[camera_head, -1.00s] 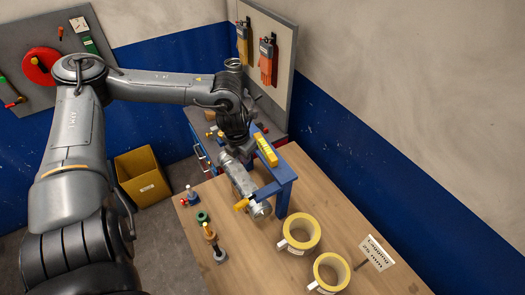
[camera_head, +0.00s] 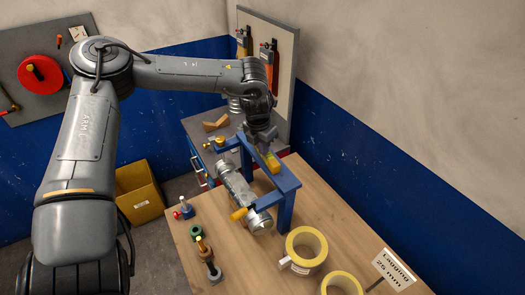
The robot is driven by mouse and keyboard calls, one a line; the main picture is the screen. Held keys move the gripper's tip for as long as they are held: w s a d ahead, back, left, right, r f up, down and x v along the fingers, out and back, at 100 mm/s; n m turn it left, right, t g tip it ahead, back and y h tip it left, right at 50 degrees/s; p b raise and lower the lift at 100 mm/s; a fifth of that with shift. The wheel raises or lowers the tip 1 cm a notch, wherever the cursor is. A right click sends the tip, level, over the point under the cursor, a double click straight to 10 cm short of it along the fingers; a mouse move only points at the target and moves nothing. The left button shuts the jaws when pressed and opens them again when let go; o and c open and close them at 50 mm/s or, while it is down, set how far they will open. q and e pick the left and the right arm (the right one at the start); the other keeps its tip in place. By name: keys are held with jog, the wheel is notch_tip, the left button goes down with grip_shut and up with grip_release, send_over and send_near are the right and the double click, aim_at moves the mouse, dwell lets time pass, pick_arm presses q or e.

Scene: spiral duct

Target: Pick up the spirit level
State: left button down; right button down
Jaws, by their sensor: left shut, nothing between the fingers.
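My right gripper is not in view.
A grey spiral duct (camera_head: 236,190) lies beside the stand. Two yellow lagging rolls (camera_head: 306,248) and a "Lagging 25 mm" sign (camera_head: 393,269) are at the right front.

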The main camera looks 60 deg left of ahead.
pick_arm(q)
jog(key=shift+s+a+f, duration=0.1)
jog(key=shift+s+f, duration=0.05)
jog(key=shift+f, duration=0.15)
jog(key=shift+s+d, duration=0.25)
jog(key=shift+s, duration=0.45)
jog(key=shift+d+r+p, duration=0.1)
jog(key=shift+r+p, duration=0.5)
jog(key=shift+r, duration=0.1)
